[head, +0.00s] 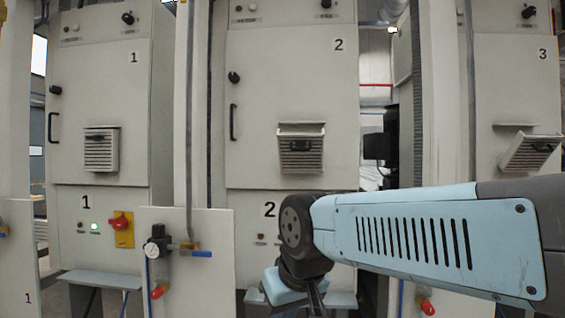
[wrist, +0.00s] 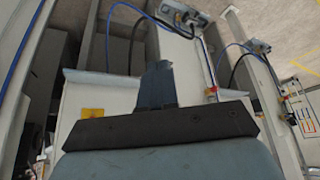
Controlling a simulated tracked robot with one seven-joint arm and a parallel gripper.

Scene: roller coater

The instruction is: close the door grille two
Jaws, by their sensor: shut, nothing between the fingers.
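The grille of door two (head: 300,157) is a slatted vent panel with a dark handle, in the middle of the cream door marked 2 (head: 275,80). Its top edge stands out from the frame above it, so it looks tilted somewhat open. My gripper (head: 316,303) is low in front of cabinet two, below the grille and apart from it, partly cut off by the bottom edge. In the wrist view my gripper (wrist: 160,80) shows as narrow fingers close together, shut and empty. The grille cannot be made out in the wrist view.
Door one's grille (head: 101,149) is at left; door three's grille (head: 531,152) tilts outward at right. A panel with a gauge and valve (head: 160,247) stands front left. A post (head: 437,100) separates cabinets two and three. Space before door two's grille looks clear.

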